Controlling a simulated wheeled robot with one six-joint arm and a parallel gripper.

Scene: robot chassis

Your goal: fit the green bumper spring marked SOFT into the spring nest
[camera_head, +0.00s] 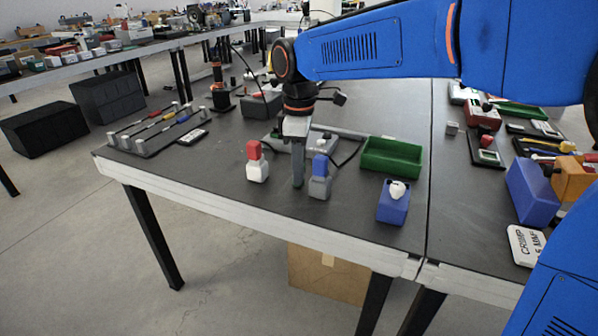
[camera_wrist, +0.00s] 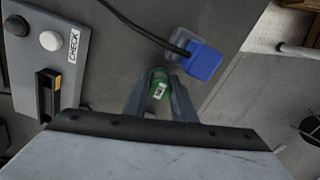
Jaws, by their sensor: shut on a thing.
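The green bumper spring (camera_wrist: 158,88), with a small white label too small to read, is between the two fingers of my gripper (camera_wrist: 157,95) in the wrist view. The fingers are shut on it. In the head view my gripper (camera_head: 298,178) points down over the table, and the spring cannot be made out there. A grey fixture (camera_wrist: 25,85) with a black and a white button, a CHECK label and a black slot part with yellow lies left of the gripper in the wrist view. I cannot tell which part is the spring nest.
A grey block with a blue top (camera_head: 320,178) stands close right of my gripper, and a red-topped white one (camera_head: 257,165) stands left. A green tray (camera_head: 392,157), a blue box with a white knob (camera_head: 393,204) and a tool rack (camera_head: 143,145) share the table. A black cable (camera_wrist: 138,27) crosses nearby.

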